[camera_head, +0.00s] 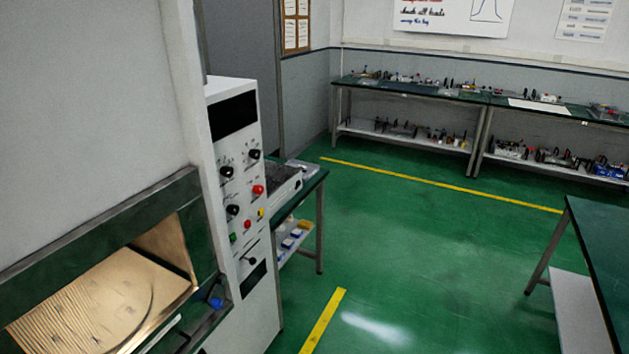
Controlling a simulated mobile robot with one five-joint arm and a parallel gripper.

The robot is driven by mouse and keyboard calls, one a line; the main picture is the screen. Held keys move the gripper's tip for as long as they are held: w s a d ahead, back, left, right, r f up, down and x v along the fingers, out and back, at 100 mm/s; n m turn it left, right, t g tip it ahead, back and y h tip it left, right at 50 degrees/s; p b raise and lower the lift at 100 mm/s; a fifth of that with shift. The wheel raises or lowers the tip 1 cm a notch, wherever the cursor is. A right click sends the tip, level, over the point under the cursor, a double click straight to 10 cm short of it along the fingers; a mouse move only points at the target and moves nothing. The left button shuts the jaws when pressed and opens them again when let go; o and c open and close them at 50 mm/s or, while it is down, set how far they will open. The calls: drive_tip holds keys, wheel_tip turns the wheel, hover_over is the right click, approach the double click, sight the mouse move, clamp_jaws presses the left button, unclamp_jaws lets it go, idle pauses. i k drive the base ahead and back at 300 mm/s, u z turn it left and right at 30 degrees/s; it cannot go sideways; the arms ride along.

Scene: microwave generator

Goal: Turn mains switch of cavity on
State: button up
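The microwave generator's control panel (240,180) is the white front at left of centre, seen at an angle. It carries a dark display (233,115), several black knobs, a red knob (258,190), and small green, red and yellow buttons. Near its bottom is a small black switch or knob (253,261) above a dark rectangle (252,280). I cannot read the labels, so I cannot tell which control is the mains switch or how it is set. The open cavity (110,295) with a ribbed, brass-coloured interior is at lower left. My gripper is not in view.
A green-topped bench (305,185) with equipment stands just behind the panel. Long benches (420,92) with small parts line the back wall. A green table (612,235) is at right. The green floor (430,240) between them is clear, with yellow lines.

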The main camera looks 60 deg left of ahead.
sight(258, 190)
drive_tip(key=u, duration=0.05)
drive_tip(key=i, duration=0.95)
drive_tip(key=u, duration=3.8)
drive_tip(key=i, duration=1)
drive_tip(key=z, duration=0.05)
